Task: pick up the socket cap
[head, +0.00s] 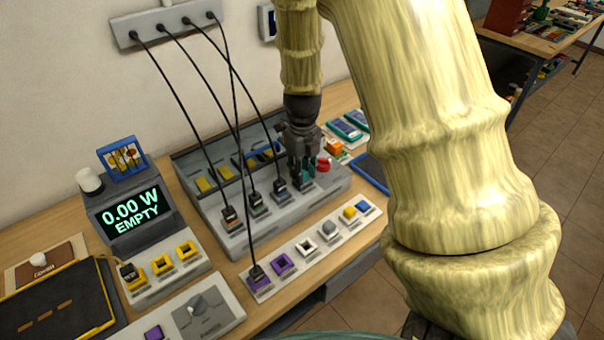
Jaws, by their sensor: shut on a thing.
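My gripper (303,176) points down over the right end of the grey socket box (240,238). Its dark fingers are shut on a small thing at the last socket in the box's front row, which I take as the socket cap. The fingers hide most of it, and a bit of teal shows there. I cannot tell whether it is still seated or lifted clear. The other sockets in that row hold black plugs with cables (255,198). A red knob (323,164) stands just right of the fingers.
A front strip (290,283) has purple, white, grey, yellow and blue sockets or caps. A meter (131,214) reads 0.00 W EMPTY. Cables hang from a wall strip (128,38) left of my gripper. A blue-edged tray (371,173) and green-blue packs (345,130) lie to the right.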

